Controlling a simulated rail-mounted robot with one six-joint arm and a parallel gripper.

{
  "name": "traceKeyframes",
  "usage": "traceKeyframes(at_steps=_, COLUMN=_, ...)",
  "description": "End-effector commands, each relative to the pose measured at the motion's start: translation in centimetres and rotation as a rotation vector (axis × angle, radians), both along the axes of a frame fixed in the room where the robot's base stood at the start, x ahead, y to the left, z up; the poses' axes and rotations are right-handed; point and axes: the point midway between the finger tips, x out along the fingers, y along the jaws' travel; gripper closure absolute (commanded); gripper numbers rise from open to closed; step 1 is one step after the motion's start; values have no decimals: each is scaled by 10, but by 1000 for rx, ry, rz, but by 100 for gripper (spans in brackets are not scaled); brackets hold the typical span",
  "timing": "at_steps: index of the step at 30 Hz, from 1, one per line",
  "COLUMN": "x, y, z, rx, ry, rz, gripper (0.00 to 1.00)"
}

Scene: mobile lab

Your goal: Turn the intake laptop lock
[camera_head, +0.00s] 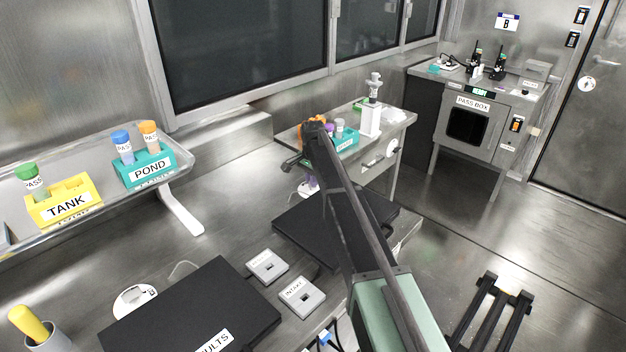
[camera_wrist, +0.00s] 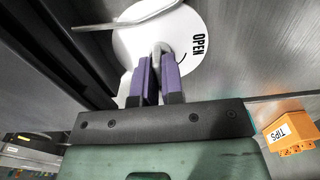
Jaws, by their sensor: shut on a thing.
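In the wrist view, a white round lock plate (camera_wrist: 130,48) marked OPEN lies on the metal bench, with a thin curved cable over it. My gripper (camera_wrist: 157,70) has two purple fingers shut on the small grey lock knob (camera_wrist: 162,47) on the plate. The fingers hide part of the knob, and I cannot tell exactly how far it is turned. In the head view, the black laptop (camera_head: 295,228) lies closed on the bench, partly behind my arm. A grey box (camera_head: 302,296) with an INTAKE label sits in front of it.
A second black laptop (camera_head: 190,312), a white disc (camera_head: 135,301) and another grey box (camera_head: 267,266) lie on the near bench. A shelf holds a yellow TANK rack (camera_head: 62,203) and a teal POND rack (camera_head: 150,168). An orange TIPS box (camera_wrist: 290,132) is close beside my gripper.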

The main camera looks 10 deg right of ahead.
Motion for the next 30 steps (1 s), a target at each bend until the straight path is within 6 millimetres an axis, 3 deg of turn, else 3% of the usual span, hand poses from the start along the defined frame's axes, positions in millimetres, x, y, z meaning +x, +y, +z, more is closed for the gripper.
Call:
traceKeyframes(at_steps=11, x=-1, y=0, z=0, rx=-1, ry=1, rz=-7, gripper=100)
traceKeyframes(at_steps=12, x=-1, y=0, z=0, rx=-1, ry=1, rz=-7, gripper=90)
traceKeyframes(at_steps=17, x=0, y=0, z=0, rx=-1, ry=1, rz=-7, gripper=66)
traceKeyframes(at_steps=26, x=0, y=0, z=3, rx=0, ry=0, rz=-6, gripper=66)
traceKeyframes(at_steps=30, x=0, y=0, z=21, rx=0, ry=0, rz=-6, gripper=66)
